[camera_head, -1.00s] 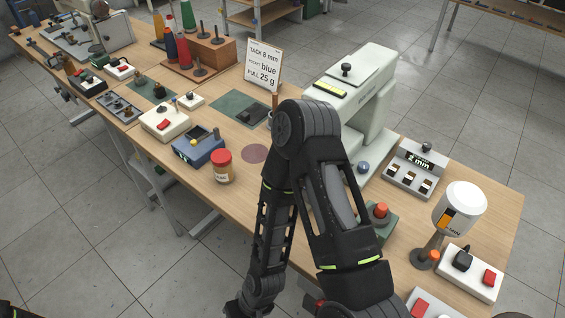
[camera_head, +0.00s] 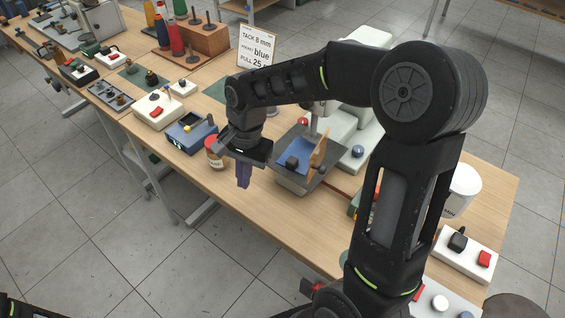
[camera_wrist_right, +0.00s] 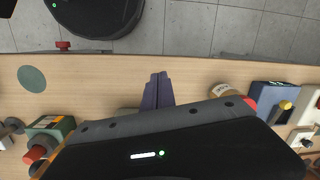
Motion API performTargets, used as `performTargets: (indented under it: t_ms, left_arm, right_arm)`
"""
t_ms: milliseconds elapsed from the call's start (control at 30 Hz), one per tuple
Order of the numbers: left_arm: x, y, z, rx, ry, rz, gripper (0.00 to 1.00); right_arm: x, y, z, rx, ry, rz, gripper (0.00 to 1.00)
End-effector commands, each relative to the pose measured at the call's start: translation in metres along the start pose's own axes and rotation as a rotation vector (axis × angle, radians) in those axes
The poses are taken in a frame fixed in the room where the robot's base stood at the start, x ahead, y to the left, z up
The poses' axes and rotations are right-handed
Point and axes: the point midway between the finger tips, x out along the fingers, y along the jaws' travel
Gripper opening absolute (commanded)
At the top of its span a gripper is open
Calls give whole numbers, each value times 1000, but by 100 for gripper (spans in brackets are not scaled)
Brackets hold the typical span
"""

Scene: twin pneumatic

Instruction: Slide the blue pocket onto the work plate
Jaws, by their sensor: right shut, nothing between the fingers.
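The blue pocket (camera_head: 292,153) lies on a dark grey plate (camera_head: 322,173), which appears to be the work plate, in front of the white sewing machine (camera_head: 360,129). A dark block with a knob (camera_head: 292,163) and an upright tan piece (camera_head: 319,150) sit at the pocket. My right gripper (camera_head: 243,182) is shut and empty, fingers pointing down, left of the plate and apart from the pocket. Its closed fingers (camera_wrist_right: 157,90) also show in the right wrist view, where the pocket is not seen. My left gripper is not in view.
A red-lidded jar (camera_head: 215,155) stands close left of my right gripper, with a blue device (camera_head: 191,133) beyond. My right arm covers much of the machine. Bare table lies in front of the gripper.

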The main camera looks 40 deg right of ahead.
Motion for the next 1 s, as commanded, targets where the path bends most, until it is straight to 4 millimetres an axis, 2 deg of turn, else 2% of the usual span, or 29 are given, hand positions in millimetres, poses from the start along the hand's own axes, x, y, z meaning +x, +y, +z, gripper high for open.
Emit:
performTargets:
  t_ms: [33,100,200,267,667,867,1000]
  left_arm:
    - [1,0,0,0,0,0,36]
    - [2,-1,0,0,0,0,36]
    - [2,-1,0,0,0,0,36]
    - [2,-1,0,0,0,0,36]
    - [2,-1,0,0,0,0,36]
    - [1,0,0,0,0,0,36]
    - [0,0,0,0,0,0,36]
  right_arm:
    - [-37,9,-12,89,38,9,0]
    - [-73,24,-20,198,72,35,0]
    - [-104,40,-24,299,101,59,0]
    - [-112,45,-24,328,108,65,0]
    - [-111,47,-24,336,108,71,0]
    - [-96,49,-26,335,107,73,0]
    - [-74,51,-27,334,106,75,0]
